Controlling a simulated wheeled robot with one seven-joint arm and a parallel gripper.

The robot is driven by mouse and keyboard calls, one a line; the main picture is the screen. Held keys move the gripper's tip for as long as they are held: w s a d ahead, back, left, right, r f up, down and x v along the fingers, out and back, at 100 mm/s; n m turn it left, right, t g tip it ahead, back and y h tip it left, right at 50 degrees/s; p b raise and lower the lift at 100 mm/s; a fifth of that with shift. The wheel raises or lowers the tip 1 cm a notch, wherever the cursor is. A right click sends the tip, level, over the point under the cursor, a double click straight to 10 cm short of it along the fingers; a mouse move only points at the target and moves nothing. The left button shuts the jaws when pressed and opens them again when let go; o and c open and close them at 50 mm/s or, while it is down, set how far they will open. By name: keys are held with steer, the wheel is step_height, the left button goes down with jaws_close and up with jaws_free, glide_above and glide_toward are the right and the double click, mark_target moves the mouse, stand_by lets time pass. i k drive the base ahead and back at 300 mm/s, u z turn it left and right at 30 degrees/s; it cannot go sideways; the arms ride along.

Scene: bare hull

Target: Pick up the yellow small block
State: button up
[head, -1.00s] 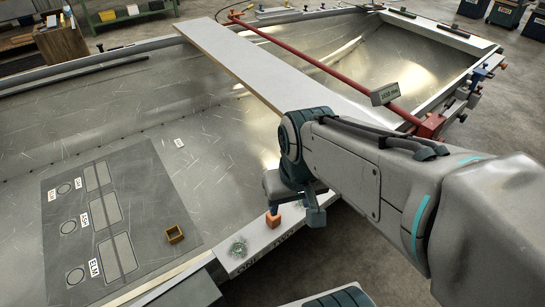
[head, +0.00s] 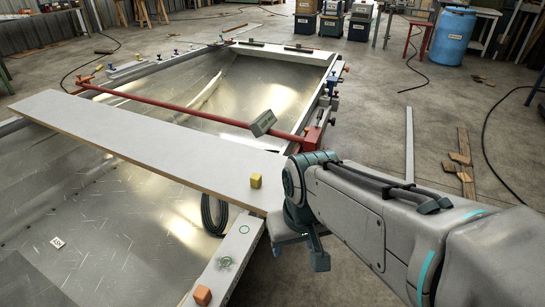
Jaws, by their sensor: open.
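The yellow small block (head: 256,181) sits on the right end of a long pale plank (head: 130,143) that lies across the open metal hull (head: 120,210). My gripper (head: 299,250) is to the right of the block and lower in the picture, just beyond the plank's end. One grey finger shows clearly at its right side; the rest is partly hidden by my wrist. The gripper is open and looks empty, apart from the block.
An orange block (head: 202,296) sits on the pale ledge (head: 238,246) at the bottom. A red bar (head: 180,117) with a grey tag (head: 262,123) spans the hull behind the plank. A dark coiled cable (head: 214,214) hangs below the plank.

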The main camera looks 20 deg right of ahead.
mark_target(255, 179)
steer(key=z, duration=1.7)
steer(key=i, duration=1.35)
steer(key=u, duration=2.8)
steer(key=i, duration=0.5)
steer(key=z, duration=0.1)
